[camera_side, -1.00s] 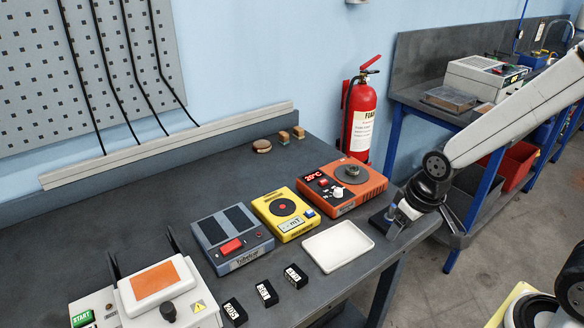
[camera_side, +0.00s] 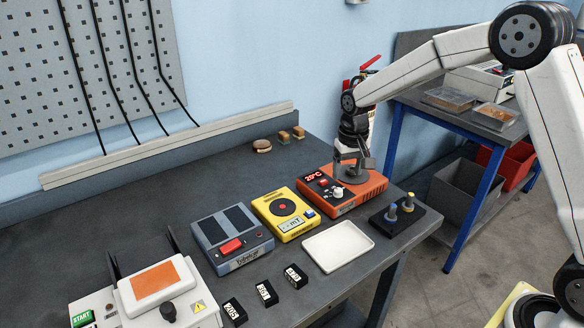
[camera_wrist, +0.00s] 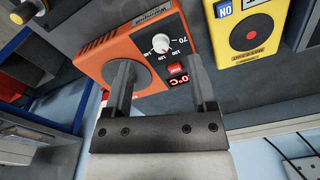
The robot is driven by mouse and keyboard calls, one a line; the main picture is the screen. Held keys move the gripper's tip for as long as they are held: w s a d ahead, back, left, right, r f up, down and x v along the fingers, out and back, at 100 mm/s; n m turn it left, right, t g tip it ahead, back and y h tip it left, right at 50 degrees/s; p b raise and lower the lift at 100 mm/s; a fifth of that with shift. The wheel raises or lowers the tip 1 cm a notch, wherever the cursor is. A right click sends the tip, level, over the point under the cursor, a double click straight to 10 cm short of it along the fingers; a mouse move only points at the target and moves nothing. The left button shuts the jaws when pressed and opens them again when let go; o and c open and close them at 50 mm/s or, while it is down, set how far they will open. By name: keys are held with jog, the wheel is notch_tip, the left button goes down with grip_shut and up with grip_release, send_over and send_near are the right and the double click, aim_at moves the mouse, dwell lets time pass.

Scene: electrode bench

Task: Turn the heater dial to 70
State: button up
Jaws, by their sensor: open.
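The orange heater (camera_side: 365,195) stands on the bench at the right. Its white dial (camera_side: 337,193) is on its front part, beside a red display (camera_side: 312,175) that reads 20°C. My gripper (camera_side: 352,172) points down over the heater's round plate, behind the dial in the side view. In the wrist view my gripper (camera_wrist: 160,72) is open and empty. The white dial (camera_wrist: 160,43) shows beyond the gap between its fingers, apart from them, with a 70 mark (camera_wrist: 181,38) beside it. The display (camera_wrist: 181,81) is partly hidden by a finger; the dial's pointer is too small to read surely.
A yellow device (camera_side: 285,213) and a grey device (camera_side: 230,240) stand left of the heater. A white tray (camera_side: 338,246) and several black number blocks lie in front. A black holder (camera_side: 405,221) with upright pieces stands at right.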

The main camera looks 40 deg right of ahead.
aim_at(338, 190)
jog(key=shift+w+d+f+m, duration=0.15)
jog(key=shift+w+d, duration=0.1)
jog(key=shift+w, duration=0.35)
jog(key=shift+w+d+f+m, duration=0.1)
jog(key=shift+w+d+m, duration=0.1)
jog(key=shift+w, duration=0.4)
jog(key=shift+w+d+f+m, duration=0.15)
jog(key=shift+w+d, duration=0.1)
jog(key=shift+w, duration=0.35)
jog(key=shift+f, duration=3.85)
grip_shut()
